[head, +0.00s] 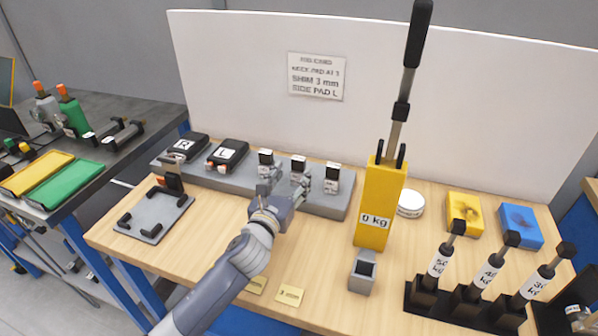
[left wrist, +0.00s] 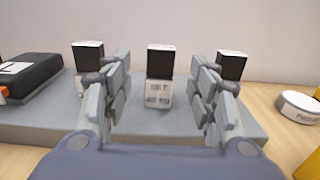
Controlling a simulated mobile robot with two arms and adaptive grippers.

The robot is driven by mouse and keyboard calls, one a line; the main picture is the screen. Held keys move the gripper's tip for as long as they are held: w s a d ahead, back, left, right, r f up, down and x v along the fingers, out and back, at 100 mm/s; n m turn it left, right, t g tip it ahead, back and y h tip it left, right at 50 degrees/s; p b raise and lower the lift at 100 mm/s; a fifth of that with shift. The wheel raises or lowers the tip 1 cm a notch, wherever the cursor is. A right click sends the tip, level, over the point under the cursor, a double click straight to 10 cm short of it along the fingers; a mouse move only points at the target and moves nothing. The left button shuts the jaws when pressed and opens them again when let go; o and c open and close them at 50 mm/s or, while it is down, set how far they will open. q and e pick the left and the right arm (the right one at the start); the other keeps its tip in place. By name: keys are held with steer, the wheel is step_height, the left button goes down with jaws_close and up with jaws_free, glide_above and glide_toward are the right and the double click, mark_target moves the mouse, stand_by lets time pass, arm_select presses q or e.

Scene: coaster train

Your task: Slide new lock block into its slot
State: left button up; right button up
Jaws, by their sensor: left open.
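I cannot tell which is the new lock block, and no slot is clearly identifiable. My left gripper (head: 283,192) is open in front of the row. In the left wrist view, the middle block (left wrist: 159,92) shows between its fingers (left wrist: 160,110), with a gap on each side. The fingers partly cover the outer blocks. My right gripper is not in view.
Black pads marked R (head: 184,146) and L (head: 228,153) lie left of the blocks. A grey plate with black corners (head: 153,218) lies at left. A tall yellow post marked 0 kg (head: 378,205) stands right; a grey holder (head: 362,272) stands before it.

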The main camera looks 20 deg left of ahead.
mark_target(297, 167)
arm_select(q)
steer(key=w, duration=0.5)
steer(key=shift+w+d+f+p, duration=0.1)
steer(key=shift+w+d+p, duration=0.05)
steer(key=shift+w+p, duration=0.25)
jaws_close()
